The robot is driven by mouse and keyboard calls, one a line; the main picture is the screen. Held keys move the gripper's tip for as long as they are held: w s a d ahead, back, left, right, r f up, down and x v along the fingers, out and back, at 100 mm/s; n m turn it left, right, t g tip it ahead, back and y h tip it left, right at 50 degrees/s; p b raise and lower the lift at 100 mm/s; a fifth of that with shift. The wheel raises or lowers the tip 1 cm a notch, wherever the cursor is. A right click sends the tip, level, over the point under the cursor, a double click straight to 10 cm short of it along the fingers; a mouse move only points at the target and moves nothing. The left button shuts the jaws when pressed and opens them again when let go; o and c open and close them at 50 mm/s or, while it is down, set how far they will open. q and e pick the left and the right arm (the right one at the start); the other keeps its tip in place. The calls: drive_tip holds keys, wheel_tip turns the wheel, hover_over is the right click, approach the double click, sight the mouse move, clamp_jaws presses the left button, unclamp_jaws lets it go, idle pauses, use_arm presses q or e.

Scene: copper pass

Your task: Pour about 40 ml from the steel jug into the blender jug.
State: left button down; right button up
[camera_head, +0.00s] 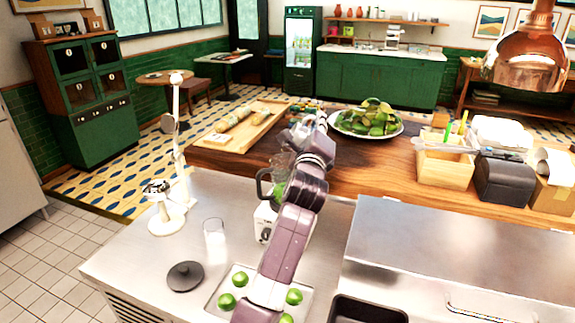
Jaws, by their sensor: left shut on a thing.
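The blender jug (283,162) is clear with a dark handle and stands on its white blender base (264,222) on the steel counter, partly behind my left arm. My left gripper (302,130) is above and slightly right of the blender jug in the picture. It is shut on a grey metallic thing, which seems to be the steel jug (321,118). My gripper and wrist hide most of it, so its tilt and any liquid cannot be made out. My right gripper is not in view.
A dark round lid (185,276), a glass (214,240) and a white stand (166,222) are left of the blender. A tray (222,280) with several limes lies in front. A fruit platter (397,131) and wooden board (238,142) are on the wooden counter behind.

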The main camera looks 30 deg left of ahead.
use_arm(q)
drive_tip(key=shift+s+a+n+b, duration=0.1)
drive_tip(key=shift+a+n+b, duration=0.1)
drive_tip(key=shift+n+b, duration=0.45)
drive_tip(key=shift+b, duration=0.35)
drive_tip(key=shift+w, duration=0.2)
drive_tip(key=shift+w+d, duration=0.25)
drive_tip(key=shift+w+d+r+n+b, duration=0.15)
drive_tip(key=shift+d+n+b, duration=0.15)
drive_tip(key=shift+d, duration=0.15)
